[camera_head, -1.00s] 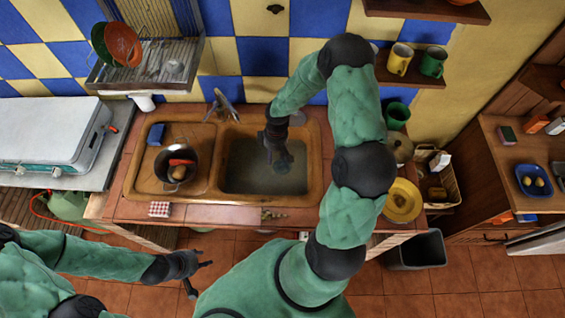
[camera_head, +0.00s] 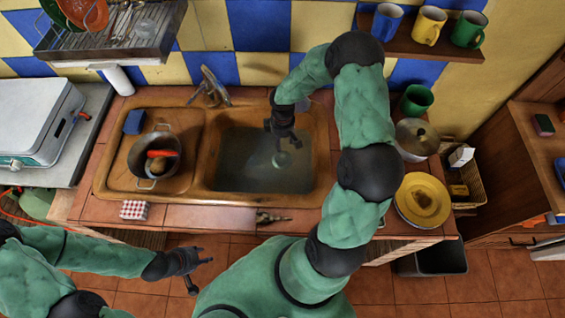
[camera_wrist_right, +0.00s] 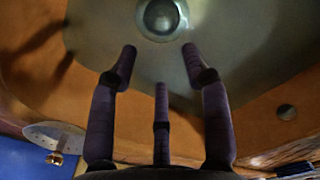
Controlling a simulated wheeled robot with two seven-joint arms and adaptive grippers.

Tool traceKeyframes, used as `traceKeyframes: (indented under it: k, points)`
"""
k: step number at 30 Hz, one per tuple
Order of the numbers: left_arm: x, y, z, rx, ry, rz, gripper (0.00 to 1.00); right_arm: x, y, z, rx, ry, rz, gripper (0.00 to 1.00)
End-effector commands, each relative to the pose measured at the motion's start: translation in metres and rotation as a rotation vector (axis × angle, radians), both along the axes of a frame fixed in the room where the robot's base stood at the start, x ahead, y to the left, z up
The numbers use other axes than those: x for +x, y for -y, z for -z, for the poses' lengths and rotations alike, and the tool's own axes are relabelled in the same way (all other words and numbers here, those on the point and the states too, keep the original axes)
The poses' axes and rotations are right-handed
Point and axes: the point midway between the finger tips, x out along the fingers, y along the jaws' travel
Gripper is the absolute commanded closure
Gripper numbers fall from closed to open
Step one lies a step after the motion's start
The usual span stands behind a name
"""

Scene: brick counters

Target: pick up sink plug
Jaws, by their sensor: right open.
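The sink plug appears as a small pale round piece (camera_head: 282,159) in the basin of the brown sink (camera_head: 200,165). In the right wrist view a round metallic piece (camera_wrist_right: 161,17), which looks like the plug or the drain around it, lies at the top edge, partly cut off. My right gripper (camera_head: 284,137) is over the basin, just behind the plug in the head view. Its three fingers are spread and empty in the wrist view, apart from the round piece. My left gripper (camera_head: 200,270) is open and empty in front of the counter.
A pot (camera_head: 136,160) with a red item stands on the drainboard at left. The faucet (camera_head: 210,88) rises behind the basin. A yellow plate (camera_head: 411,207), a lidded pot (camera_head: 417,139) and a green cup (camera_head: 416,99) stand right of my arm.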

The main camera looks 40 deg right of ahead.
Motion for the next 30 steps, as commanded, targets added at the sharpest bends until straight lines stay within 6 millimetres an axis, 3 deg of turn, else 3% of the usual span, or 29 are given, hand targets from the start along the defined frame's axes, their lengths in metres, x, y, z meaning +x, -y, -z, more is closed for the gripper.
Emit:
traceKeyframes:
  k: [8, 15, 23, 30]
  points:
    - [0.0, 0.0, 0.007, 0.0, 0.0, 0.0, 0.6, 0.0, 0.0, 0.018, 0.0, -0.001, 0.0, 0.52]
    - [0.0, 0.0, 0.015, 0.0, 0.0, 0.0, 0.6, -0.001, 0.0, 0.053, 0.0, -0.002, 0.0, 0.52]
    - [0.0, 0.0, 0.019, 0.0, 0.0, 0.0, 0.6, -0.002, -0.001, 0.07, 0.0, 0.0, 0.0, 0.52]
    - [0.0, 0.0, 0.03, 0.0, 0.0, 0.0, 0.6, -0.004, -0.004, 0.104, 0.0, -0.001, -0.001, 0.52]
